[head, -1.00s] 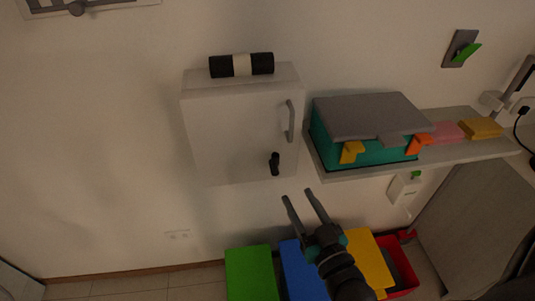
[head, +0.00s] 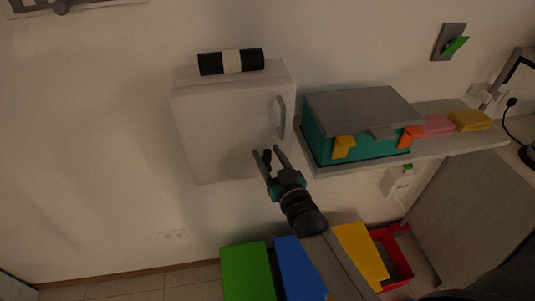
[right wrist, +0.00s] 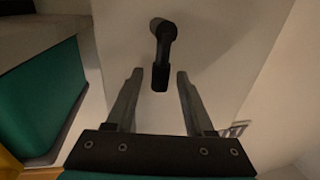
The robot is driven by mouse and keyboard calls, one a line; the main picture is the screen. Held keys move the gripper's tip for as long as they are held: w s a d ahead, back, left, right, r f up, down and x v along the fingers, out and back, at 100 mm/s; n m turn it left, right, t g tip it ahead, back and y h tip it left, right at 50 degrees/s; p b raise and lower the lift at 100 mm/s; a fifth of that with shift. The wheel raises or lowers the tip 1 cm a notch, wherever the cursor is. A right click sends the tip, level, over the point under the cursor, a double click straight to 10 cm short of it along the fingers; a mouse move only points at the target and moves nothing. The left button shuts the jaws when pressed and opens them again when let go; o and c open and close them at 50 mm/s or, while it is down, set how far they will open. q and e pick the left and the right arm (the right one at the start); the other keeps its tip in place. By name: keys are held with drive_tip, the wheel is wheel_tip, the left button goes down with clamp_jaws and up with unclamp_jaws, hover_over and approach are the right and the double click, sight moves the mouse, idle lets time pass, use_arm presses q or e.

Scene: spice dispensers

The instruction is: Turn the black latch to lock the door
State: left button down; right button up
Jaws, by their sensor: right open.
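The white cabinet door (head: 221,122) hangs on the wall and looks closed, with a grey bar handle (head: 281,117) at its right side. The black latch (head: 267,156) sits low on the door, partly hidden by my right gripper (head: 269,152) in the head view. In the right wrist view the latch (right wrist: 161,50) shows as a round knob with a short lever pointing down in that picture. My right gripper (right wrist: 157,74) is open, and the lever's tip lies at the gap between its fingertips. I see no contact. My left gripper is not in view.
A shelf (head: 454,139) right of the cabinet holds a teal box (head: 318,141) with a grey lid, close to the right arm. A black-and-white roll (head: 231,62) lies on the cabinet. Green (head: 246,272), blue and yellow bins stand below.

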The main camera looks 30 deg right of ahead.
drive_tip(key=shift+w, duration=0.5)
clamp_jaws()
idle(0.3)
